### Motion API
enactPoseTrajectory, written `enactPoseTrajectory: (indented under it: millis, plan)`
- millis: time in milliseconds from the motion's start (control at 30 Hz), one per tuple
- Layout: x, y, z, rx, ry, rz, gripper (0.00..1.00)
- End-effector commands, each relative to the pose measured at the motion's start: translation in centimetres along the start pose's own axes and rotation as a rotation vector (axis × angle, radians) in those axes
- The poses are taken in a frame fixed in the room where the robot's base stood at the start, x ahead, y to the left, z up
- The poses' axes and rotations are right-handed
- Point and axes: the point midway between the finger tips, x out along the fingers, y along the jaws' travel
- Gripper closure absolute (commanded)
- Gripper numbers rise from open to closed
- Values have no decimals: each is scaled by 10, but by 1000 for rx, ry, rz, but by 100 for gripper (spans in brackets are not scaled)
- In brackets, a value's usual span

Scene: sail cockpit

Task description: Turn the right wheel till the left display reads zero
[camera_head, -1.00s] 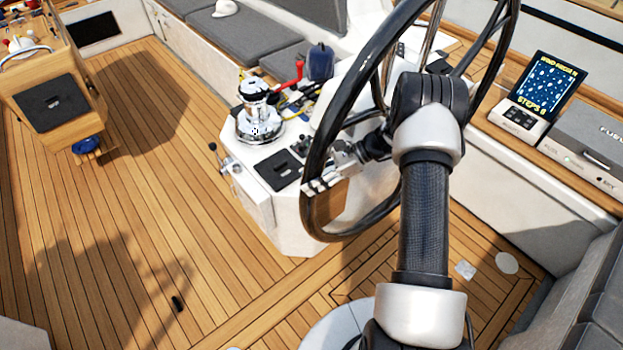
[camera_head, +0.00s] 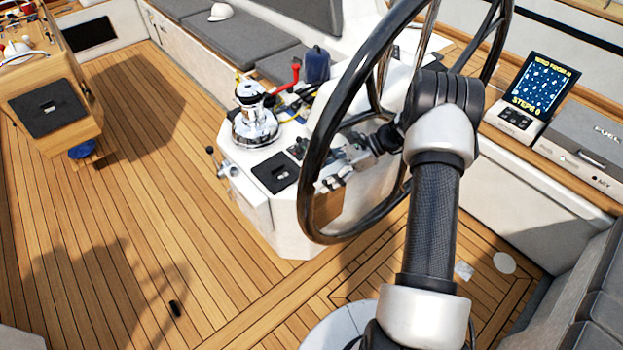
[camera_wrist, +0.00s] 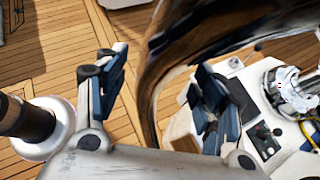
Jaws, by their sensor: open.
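The large black steering wheel (camera_head: 307,195) stands over the white console, partly hidden by my arm in the head view. My gripper (camera_head: 332,181) is beside the lower left part of its rim. In the wrist view, the open fingers of my gripper (camera_wrist: 162,66) stand apart on either side of the dark, blurred wheel rim (camera_wrist: 152,85). I cannot tell whether either finger touches it. A lit display (camera_head: 543,85) stands at the right with yellow text; its lower line starts with STEPS, but its digit is hard to read. No second display is clearly visible.
A chrome winch (camera_head: 255,122) and a red handle (camera_head: 295,75) are on the console (camera_head: 262,225) left of the wheel. A grey fuel box (camera_head: 595,145) is right of the display. The wooden deck (camera_head: 130,210) is largely clear at left.

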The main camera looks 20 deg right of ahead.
Motion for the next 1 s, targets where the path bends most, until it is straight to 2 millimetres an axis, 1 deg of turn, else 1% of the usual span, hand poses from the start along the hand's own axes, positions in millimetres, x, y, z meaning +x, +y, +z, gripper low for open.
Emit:
enactPoseTrajectory:
  millis: [33, 200, 300, 400, 533, 1000]
  plan:
    - [-13, -1, 0, -1, 0, -4, 38]
    - [-46, 0, 0, -1, 0, -2, 38]
    - [-59, 0, 0, -2, -1, -1, 38]
    - [-67, 0, 0, -1, 1, 0, 38]
    - [-70, 0, 0, 0, 0, 1, 38]
    - [-70, 0, 0, -1, 0, 1, 38]
